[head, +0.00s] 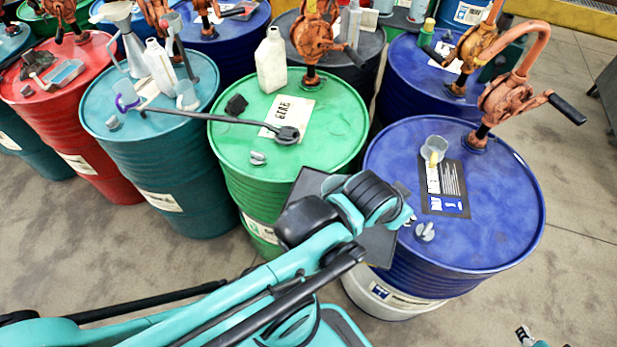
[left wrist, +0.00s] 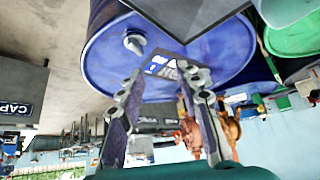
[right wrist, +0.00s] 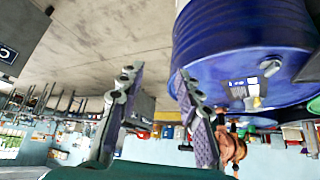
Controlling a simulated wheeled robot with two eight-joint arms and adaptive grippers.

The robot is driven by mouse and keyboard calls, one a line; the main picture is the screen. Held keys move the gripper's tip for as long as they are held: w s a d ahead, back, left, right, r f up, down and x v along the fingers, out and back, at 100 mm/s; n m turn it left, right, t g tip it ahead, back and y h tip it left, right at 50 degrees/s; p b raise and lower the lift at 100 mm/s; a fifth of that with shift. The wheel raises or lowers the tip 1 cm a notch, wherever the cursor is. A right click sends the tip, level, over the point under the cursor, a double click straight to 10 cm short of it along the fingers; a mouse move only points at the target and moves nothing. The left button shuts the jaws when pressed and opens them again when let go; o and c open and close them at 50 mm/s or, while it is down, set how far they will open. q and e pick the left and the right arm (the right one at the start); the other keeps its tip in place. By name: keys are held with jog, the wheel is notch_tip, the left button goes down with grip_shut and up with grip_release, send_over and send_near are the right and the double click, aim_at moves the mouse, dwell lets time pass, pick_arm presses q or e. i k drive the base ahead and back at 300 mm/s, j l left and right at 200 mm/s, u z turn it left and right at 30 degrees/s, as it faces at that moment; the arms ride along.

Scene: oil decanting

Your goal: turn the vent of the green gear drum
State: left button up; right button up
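The green gear drum (head: 233,182) stands in the middle of the head view, with an upside-down label sheet (head: 283,112) on its lid. Its small grey vent (head: 257,158) sits near the front of the lid. The drum also shows at the upper right of the left wrist view (left wrist: 292,36). My left gripper (left wrist: 162,98) is open and empty, with the blue drum behind its fingers; in the head view its arm reaches past the green drum's front right. My right gripper (right wrist: 158,105) is open and empty; only a bit shows at the bottom right (head: 530,338).
A blue drum (head: 500,212) with an orange pump (head: 505,97), a cup (head: 433,150) and its own grey vent (head: 425,231) stands right of the green drum. A long black-handled tool (head: 215,118) spans the teal and green lids. A white jug (head: 271,62) stands behind.

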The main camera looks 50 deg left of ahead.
aim_at(260, 157)
jog(key=u, duration=1.85)
